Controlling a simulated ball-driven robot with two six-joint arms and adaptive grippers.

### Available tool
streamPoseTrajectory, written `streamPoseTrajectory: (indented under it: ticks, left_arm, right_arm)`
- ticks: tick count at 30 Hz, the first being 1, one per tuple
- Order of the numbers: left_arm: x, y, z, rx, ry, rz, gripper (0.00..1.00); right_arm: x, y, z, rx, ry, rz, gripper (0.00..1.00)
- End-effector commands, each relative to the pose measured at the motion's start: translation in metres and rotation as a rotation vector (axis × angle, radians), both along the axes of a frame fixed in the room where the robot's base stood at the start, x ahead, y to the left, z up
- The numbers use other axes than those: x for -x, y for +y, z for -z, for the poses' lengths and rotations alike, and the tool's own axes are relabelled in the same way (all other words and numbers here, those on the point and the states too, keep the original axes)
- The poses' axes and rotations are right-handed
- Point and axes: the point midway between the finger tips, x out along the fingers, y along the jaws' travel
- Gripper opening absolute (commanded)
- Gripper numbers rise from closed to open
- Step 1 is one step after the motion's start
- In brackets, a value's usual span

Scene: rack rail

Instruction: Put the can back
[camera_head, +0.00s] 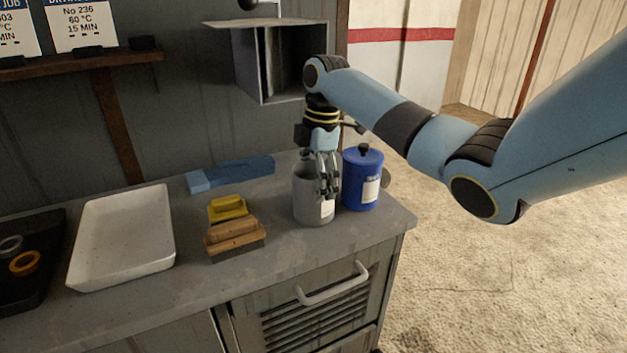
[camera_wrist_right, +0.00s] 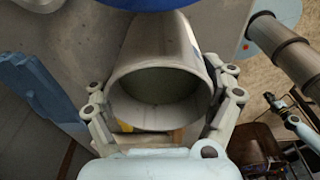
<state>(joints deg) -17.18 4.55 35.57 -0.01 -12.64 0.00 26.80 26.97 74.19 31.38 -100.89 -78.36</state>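An open-topped grey can (camera_head: 311,196) stands upright on the grey bench near its right end. A blue lidded canister (camera_head: 362,184) with a white label stands close to its right. My right gripper (camera_head: 327,190) points down at the grey can, with its fingers over the can's right side in the head view. In the right wrist view the can (camera_wrist_right: 160,92) shows its round mouth between the widely spread fingers of my right gripper (camera_wrist_right: 163,82). Whether both fingers press on it is not clear. My left gripper is not in view.
A white tray (camera_head: 78,270), a wooden brush (camera_head: 234,240) with a yellow piece (camera_head: 227,207), and a blue bar (camera_head: 232,175) lie on the bench (camera_head: 290,257). A grey wall box (camera_head: 257,75) hangs behind the arm. A dark tray with rings (camera_head: 12,290) is at left.

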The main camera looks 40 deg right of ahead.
Motion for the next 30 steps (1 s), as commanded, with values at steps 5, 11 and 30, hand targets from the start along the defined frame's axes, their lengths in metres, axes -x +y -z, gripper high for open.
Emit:
streamPoseTrajectory:
  ticks: [5, 11, 30]
  left_arm:
    - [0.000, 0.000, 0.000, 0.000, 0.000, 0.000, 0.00]
    - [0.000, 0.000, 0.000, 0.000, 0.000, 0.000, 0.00]
    - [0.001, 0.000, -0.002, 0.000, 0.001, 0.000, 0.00]
  right_arm:
    - [0.000, 0.000, 0.000, 0.000, 0.000, 0.000, 1.00]
    - [0.000, 0.000, 0.000, 0.000, 0.000, 0.000, 1.00]
    - [0.004, -0.012, -0.112, 0.000, -0.001, 0.000, 1.00]
